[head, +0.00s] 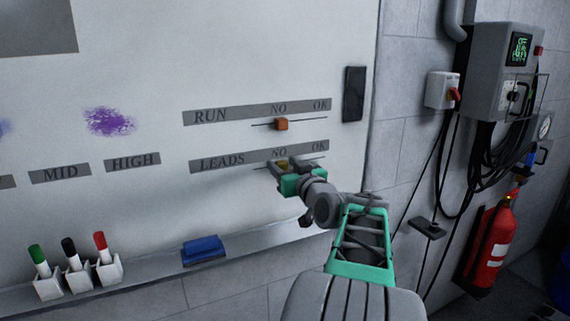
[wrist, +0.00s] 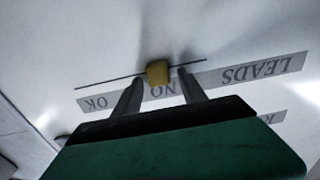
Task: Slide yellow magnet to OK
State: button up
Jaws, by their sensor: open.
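The yellow magnet (wrist: 158,72) sits on a thin dark line on the whiteboard, by the NO end of the LEADS strip (wrist: 255,70). In the head view the magnet (head: 283,163) shows only partly behind my gripper (head: 284,166). In the wrist view my gripper (wrist: 160,82) is open, with one finger on each side of the magnet. I cannot tell whether either finger touches it. The OK label (head: 320,146) is at the right end of the LEADS strip; in the wrist view OK (wrist: 97,103) is at the left.
An orange magnet (head: 281,124) sits under NO on the RUN strip (head: 215,115) above. A black block (head: 354,94) is at the board's right edge. The tray below holds a blue eraser (head: 204,250) and several markers. The line toward OK looks clear.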

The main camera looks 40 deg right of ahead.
jog(key=shift+c, duration=0.6)
grip_shut()
dwell(0.8)
